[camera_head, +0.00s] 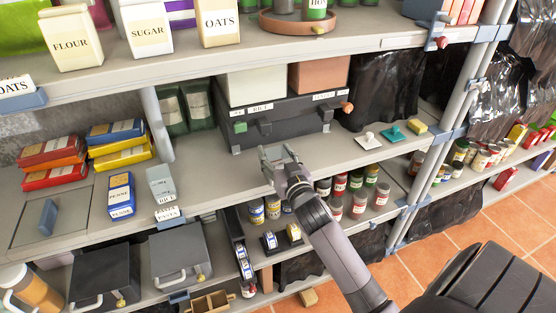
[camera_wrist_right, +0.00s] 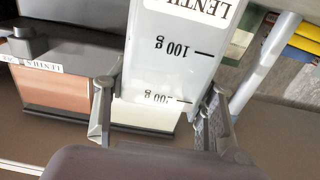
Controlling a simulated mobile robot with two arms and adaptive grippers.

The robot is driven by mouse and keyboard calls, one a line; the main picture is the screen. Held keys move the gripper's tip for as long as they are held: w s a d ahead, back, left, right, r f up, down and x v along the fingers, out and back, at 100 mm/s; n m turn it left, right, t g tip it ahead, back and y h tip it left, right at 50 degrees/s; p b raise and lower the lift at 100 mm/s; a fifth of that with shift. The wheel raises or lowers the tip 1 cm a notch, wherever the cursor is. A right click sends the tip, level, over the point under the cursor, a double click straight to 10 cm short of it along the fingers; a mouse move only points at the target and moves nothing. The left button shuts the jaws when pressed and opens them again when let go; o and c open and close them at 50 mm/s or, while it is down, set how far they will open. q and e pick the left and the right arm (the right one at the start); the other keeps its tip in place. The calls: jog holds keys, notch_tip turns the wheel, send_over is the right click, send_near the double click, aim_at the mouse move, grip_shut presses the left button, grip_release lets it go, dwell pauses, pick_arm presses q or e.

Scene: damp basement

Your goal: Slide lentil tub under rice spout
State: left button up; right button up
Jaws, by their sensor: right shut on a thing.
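The dark dispenser (camera_head: 285,125) stands on the middle shelf, with a cream bin (camera_head: 256,86) on the left and a brown bin (camera_head: 320,74) on the right. The label under the cream bin appears to read rice; its spout has a green part (camera_head: 239,127). My right gripper (camera_head: 279,152) is in front of the dispenser. In the right wrist view its fingers are shut on the translucent lentil tub (camera_wrist_right: 172,52), marked in grams. That view is upside down, with the brown bin (camera_wrist_right: 52,92) at left. The tub barely shows in the head view. My left gripper is out of view.
A pale tub (camera_head: 160,184) and a blue penne box (camera_head: 121,195) stand left on the same shelf. Coloured pieces (camera_head: 392,134) lie to the right. Jars (camera_head: 357,190) stand on the shelf below. The shelf just left of my gripper is clear.

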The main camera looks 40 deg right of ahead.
aim_at(272, 153)
jog(key=shift+w+d+f+b, duration=0.1)
jog(key=shift+w+f+b, duration=0.2)
jog(key=shift+w+b, duration=0.25)
jog(key=shift+w+f, duration=0.2)
jog(key=shift+w, duration=0.15)
jog(key=shift+w+d+f+b, duration=0.25)
jog(key=shift+w+f+b, duration=0.05)
jog(key=shift+w+b, duration=0.35)
jog(key=shift+w+d+r, duration=0.1)
jog(key=shift+w+d, duration=0.05)
jog(key=shift+w, duration=0.45)
jog(key=shift+b+x, duration=0.35)
jog(key=shift+x, duration=1.3)
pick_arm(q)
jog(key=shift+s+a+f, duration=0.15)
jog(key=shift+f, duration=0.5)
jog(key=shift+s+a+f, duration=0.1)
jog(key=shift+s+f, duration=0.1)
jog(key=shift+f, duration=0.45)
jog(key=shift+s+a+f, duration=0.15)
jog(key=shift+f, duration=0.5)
pick_arm(e)
jog(key=shift+w+d, duration=0.15)
jog(key=shift+w, duration=0.55)
pick_arm(q)
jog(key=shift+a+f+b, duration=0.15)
jog(key=shift+b, duration=0.15)
pick_arm(e)
jog(key=shift+f, duration=0.5)
